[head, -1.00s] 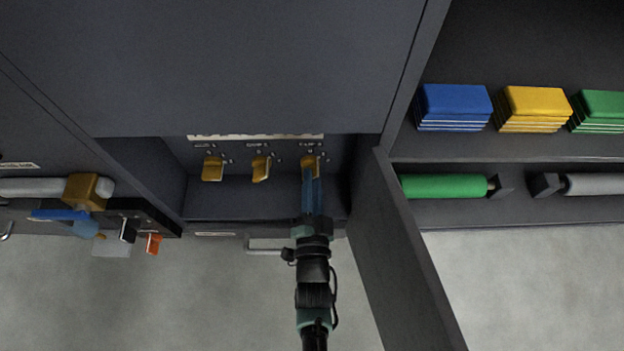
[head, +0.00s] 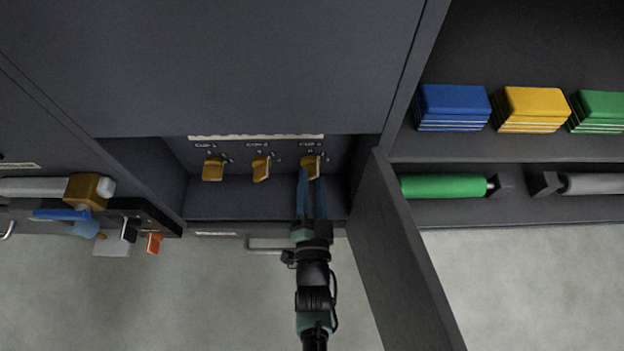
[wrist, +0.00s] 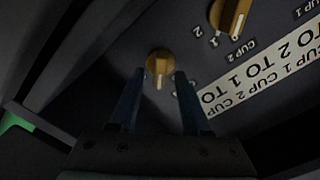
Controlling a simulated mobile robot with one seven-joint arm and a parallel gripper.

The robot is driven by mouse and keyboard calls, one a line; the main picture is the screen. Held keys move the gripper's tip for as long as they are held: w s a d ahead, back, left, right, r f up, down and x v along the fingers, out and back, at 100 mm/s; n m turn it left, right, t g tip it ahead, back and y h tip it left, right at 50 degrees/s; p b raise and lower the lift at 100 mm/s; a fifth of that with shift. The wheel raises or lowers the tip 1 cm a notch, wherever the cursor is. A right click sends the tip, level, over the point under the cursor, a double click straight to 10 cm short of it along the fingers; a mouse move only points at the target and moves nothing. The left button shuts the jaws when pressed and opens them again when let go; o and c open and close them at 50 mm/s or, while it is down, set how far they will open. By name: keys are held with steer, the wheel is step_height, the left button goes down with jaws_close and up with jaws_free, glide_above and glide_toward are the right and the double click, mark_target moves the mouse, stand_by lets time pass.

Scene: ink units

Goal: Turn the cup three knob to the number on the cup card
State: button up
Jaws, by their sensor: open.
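The cup three knob (head: 309,166) is the rightmost of three orange-yellow knobs in the recess. In the wrist view this knob (wrist: 157,63) shows a white pointer line toward the bottom of the picture. My gripper (head: 312,178) is open, just in front of the knob. In the wrist view my gripper (wrist: 160,74) has one blue finger on each side below the knob, with gaps to it. A white printed strip, seemingly the cup card (head: 255,136), runs above the knobs. The strip (wrist: 270,68) shows part of "CUP 1 TO 2, CUP 2 TO 1"; its cup three part is not readable.
Two other knobs (head: 213,168) (head: 261,168) sit to the left. An open door panel (head: 400,250) stands close on the right of my arm. A handle (head: 266,244) is below the recess. Shelves on the right hold colored stacks (head: 455,107) and a green roller (head: 443,186).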

steer(key=s+p, duration=0.4)
steer(key=s, duration=0.8)
steer(key=shift+s+p, duration=0.15)
steer(key=shift+p, duration=0.15)
